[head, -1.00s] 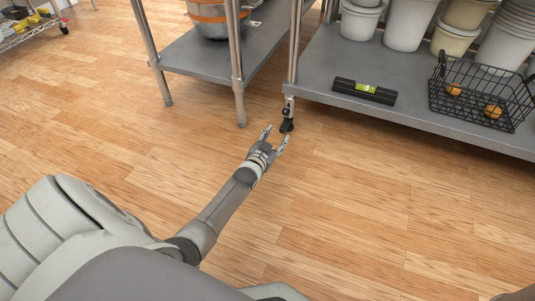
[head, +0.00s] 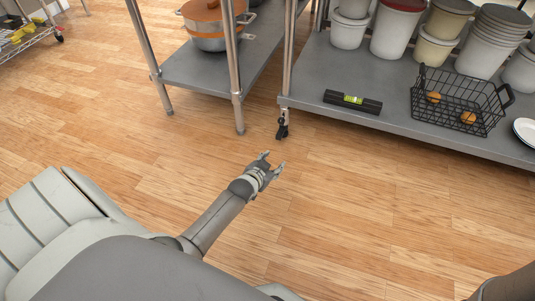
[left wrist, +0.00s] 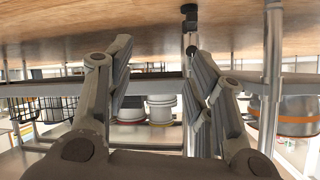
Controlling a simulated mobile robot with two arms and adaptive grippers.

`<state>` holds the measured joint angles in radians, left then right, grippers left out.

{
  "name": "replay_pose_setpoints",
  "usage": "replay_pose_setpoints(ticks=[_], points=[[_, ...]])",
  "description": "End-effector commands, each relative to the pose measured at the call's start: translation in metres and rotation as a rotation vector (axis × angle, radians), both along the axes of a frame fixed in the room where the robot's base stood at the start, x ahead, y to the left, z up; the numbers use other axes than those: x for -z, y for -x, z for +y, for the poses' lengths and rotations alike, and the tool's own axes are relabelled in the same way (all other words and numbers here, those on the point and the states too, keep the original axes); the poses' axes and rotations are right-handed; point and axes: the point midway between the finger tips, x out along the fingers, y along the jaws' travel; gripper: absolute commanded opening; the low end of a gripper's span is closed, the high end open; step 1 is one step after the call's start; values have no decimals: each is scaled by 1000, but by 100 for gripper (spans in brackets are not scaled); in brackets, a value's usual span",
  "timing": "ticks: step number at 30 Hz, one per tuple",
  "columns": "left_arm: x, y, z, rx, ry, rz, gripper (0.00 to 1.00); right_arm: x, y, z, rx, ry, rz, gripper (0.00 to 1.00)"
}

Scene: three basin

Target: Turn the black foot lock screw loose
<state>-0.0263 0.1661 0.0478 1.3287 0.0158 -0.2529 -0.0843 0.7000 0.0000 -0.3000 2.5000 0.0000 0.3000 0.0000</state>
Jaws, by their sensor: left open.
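The black foot (head: 282,128) stands on the floor under the front left corner of the right steel table, at the bottom of its leg. Its lock screw is too small to tell apart. My left gripper (head: 273,161) is open and empty, low over the floor, on the near side of the foot with a clear gap between them. In the left wrist view the picture is upside down, and the black foot (left wrist: 189,10) shows at the top, beyond the open fingers (left wrist: 160,72). My right gripper is out of view.
The right table's lower shelf (head: 310,75) overhangs behind the foot and holds a level (head: 352,102), a wire basket (head: 455,113) and several tubs. The left table's leg (head: 238,105) stands close to the foot's left. The wooden floor in front is free.

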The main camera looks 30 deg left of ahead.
Motion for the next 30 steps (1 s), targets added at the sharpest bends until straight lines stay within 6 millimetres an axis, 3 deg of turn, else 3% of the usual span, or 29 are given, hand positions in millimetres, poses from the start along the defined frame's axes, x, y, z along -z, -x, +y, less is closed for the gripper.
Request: replay_pose_setpoints(ticks=[3, 12, 30], points=[[-12, 12, -7, 6, 6, 39, 49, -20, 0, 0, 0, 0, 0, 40], [-23, 34, -21, 15, 20, 117, 49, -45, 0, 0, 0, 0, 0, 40], [-24, 41, -25, 18, 23, 140, 49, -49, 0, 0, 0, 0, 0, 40]])
